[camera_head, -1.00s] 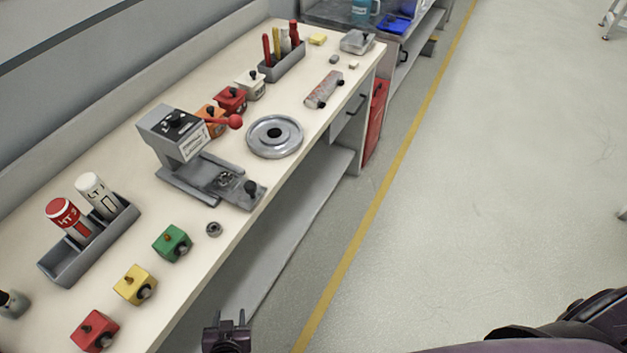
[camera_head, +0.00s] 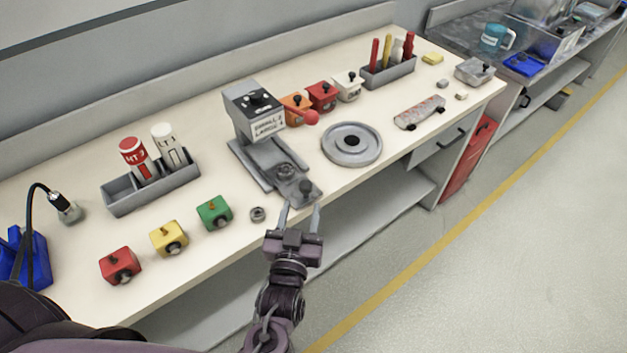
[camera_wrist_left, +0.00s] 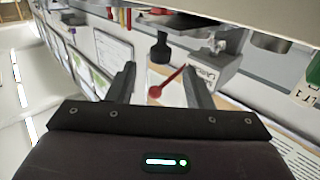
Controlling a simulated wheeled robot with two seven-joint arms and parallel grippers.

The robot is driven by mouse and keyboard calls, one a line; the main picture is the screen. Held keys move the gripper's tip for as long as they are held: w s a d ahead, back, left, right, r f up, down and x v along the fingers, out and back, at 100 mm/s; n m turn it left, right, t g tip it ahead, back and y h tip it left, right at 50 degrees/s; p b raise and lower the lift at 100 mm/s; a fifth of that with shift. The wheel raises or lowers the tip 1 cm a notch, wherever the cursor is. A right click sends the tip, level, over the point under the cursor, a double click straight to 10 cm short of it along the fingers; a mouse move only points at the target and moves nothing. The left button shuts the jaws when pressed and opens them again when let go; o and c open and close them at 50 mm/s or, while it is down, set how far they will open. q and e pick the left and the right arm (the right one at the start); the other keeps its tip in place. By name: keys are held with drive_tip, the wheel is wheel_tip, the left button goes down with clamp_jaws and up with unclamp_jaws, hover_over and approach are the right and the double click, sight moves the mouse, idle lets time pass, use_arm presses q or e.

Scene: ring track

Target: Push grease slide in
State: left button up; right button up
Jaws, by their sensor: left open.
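The grey grease press (camera_head: 262,118) stands on the bench with a label and a red ball lever (camera_head: 310,118). Its grey slide (camera_head: 283,178) sticks out toward the bench's front edge, with a round part on it and a black knob (camera_head: 306,187) at its outer end. My left gripper (camera_head: 300,206) is open just in front of the slide's end, its fingers pointing at the knob; whether they touch is unclear. The left wrist view shows the open fingers (camera_wrist_left: 160,88), with the black knob (camera_wrist_left: 160,48) beyond and between them. My right gripper is not in view.
A small metal ring (camera_head: 257,214) and green (camera_head: 213,212), yellow (camera_head: 168,238) and red (camera_head: 120,265) blocks lie left of the slide. A round grey plate (camera_head: 352,145) lies right of it. A tray (camera_head: 150,190) holds two bottles. The floor in front is clear.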

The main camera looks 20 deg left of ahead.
sight(304, 192)
use_arm(q)
drive_tip(key=w, duration=0.4)
drive_tip(key=w+a+p, duration=0.1)
drive_tip(key=w, duration=0.1)
drive_tip(key=shift+w, duration=0.6)
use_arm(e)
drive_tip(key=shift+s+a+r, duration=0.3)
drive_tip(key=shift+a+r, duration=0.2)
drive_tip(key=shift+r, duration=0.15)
use_arm(q)
clamp_jaws()
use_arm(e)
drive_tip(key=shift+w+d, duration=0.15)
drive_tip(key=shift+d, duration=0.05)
